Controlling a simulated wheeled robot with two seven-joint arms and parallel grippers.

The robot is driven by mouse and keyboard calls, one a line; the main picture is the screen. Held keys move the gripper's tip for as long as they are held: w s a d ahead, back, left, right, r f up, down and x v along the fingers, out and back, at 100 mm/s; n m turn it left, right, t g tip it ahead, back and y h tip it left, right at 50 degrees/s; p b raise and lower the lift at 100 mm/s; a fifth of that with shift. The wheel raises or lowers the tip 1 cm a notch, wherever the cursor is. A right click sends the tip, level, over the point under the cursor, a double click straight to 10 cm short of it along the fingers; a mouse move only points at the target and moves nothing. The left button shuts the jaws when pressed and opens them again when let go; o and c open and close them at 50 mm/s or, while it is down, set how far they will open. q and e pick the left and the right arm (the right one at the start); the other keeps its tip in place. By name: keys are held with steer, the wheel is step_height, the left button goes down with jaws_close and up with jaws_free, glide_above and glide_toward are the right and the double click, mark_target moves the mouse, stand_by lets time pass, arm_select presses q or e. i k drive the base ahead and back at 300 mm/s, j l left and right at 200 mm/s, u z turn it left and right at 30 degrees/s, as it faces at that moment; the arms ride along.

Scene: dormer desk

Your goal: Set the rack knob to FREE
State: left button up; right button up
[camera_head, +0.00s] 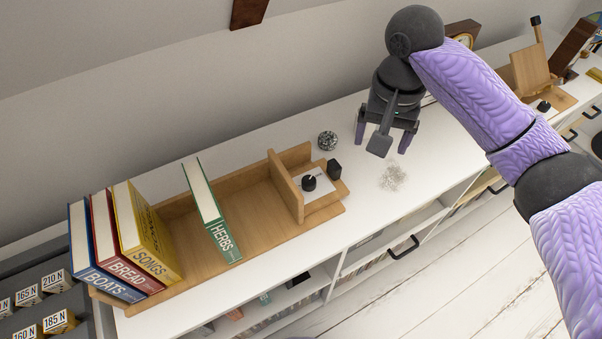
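The wooden book rack (250,208) stands on the white desk top. The rack knob (309,183) is a small black dial on a white plate (318,188) at the rack's right end, beyond the upright wooden end board. The plate's lettering and the knob's setting are too small to read. My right gripper (383,140) hangs above the desk to the right of the knob, apart from it. Its two purple fingers are spread, with nothing seen between them. My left gripper is out of view.
Books BOATS, BREAD and SONGS (150,235) stand at the rack's left; HERBS (212,215) leans mid-rack. A black block (334,168) sits beside the plate. A speckled ball (327,140) and a clear crystal-like cluster (392,177) lie nearby. A clock (462,33) stands behind my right arm.

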mark_target(309, 182)
steer(key=l+u, duration=0.3)
steer(key=u, duration=0.15)
steer(key=l+u, duration=0.3)
steer(key=u, duration=0.15)
steer(key=i, duration=0.05)
